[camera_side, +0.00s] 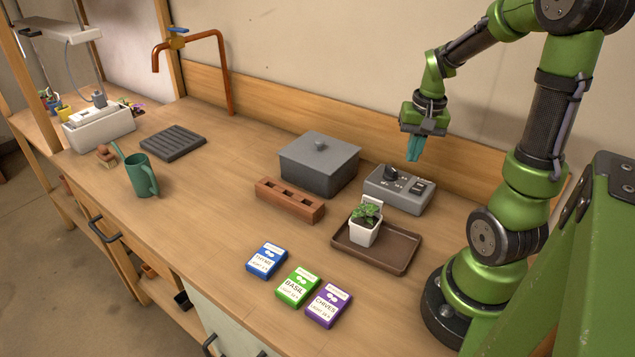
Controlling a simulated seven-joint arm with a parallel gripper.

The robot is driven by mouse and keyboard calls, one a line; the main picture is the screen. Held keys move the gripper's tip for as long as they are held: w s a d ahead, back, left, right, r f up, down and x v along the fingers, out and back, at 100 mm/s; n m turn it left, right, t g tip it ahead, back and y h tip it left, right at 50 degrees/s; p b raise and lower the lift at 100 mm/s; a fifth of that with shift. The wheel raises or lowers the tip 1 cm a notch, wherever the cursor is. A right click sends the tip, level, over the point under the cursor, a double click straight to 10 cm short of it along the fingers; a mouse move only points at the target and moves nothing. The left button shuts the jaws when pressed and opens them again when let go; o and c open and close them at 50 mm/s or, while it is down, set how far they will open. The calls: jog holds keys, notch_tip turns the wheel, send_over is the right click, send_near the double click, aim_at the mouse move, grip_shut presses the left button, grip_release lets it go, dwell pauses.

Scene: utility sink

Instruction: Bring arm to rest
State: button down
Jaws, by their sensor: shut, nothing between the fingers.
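My gripper (414,149) hangs at the end of my green arm, pointing down, with its teal fingers shut and nothing between them. It is in the air above and behind the grey switch box (399,201), apart from it as far as I can tell. The switch box has a dark knob and a switch on its top. My arm is bent, with its base at the right end of the wooden counter (190,240).
A brown tray (405,250) holds a potted plant (363,232). Blue (267,261), green (297,288) and purple (328,305) seed packets lie in front. A lidded grey box (318,165), brick (290,200), green watering can (141,176) and copper tap (228,75) stand leftward.

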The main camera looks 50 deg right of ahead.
jog(key=a+r+n+t+y, duration=0.1)
jog(key=a+r+n+t, duration=0.2)
jog(key=a, duration=0.9)
jog(key=w+a+r+n+t+y, duration=0.1)
jog(key=a+r+n+t, duration=0.2)
jog(key=a+r, duration=0.4)
jog(key=a+n, duration=0.1)
jog(key=a, duration=0.4)
jog(key=shift+r+n, duration=0.35)
jog(key=shift+n, duration=0.05)
